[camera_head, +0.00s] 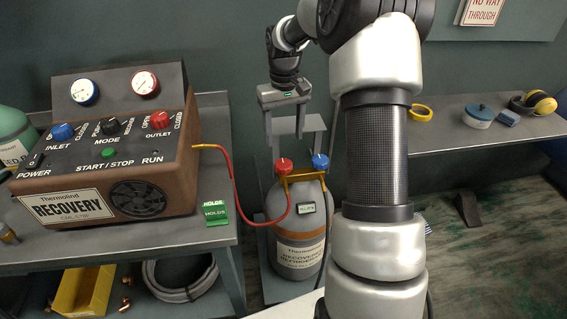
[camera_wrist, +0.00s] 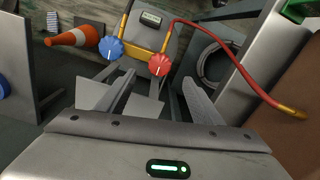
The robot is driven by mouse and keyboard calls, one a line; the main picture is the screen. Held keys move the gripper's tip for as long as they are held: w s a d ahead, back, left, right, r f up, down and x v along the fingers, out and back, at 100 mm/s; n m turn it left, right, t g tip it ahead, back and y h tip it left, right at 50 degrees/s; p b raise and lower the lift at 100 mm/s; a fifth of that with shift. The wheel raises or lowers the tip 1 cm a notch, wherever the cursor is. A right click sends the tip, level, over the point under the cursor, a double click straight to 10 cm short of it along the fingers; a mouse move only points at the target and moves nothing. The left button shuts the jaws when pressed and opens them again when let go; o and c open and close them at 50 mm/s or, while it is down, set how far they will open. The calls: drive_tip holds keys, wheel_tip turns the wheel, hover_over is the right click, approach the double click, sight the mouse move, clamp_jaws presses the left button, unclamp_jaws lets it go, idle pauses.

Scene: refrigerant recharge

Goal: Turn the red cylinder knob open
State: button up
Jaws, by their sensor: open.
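The red cylinder knob (camera_head: 283,165) sits on top of the grey recovery cylinder (camera_head: 297,212), left of the blue knob (camera_head: 320,161). In the wrist view the red knob (camera_wrist: 158,65) is right of the blue knob (camera_wrist: 110,48), and both lie beyond my fingers. My gripper (camera_wrist: 152,100) is open and empty, with its fingers spread apart. In the head view my gripper hangs above the cylinder, apart from the knobs. The red knob has a white pointer mark. A red hose (camera_head: 230,172) runs from the recovery machine to the cylinder's red-knob side.
The brown recovery machine (camera_head: 105,150) stands on the left bench, with a green hold tag (camera_head: 216,213) at its edge. A yellow bin (camera_head: 82,292) and coiled hose (camera_head: 180,280) are below. A right bench (camera_head: 440,125) holds ear muffs. An orange cone (camera_wrist: 75,38) lies on the floor.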

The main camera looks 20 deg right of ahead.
sight(284, 164)
wheel_tip(284, 164, down, 10)
drive_tip(key=shift+f+b, duration=0.2)
drive_tip(key=shift+b, duration=0.85)
drive_tip(key=c, duration=1.1)
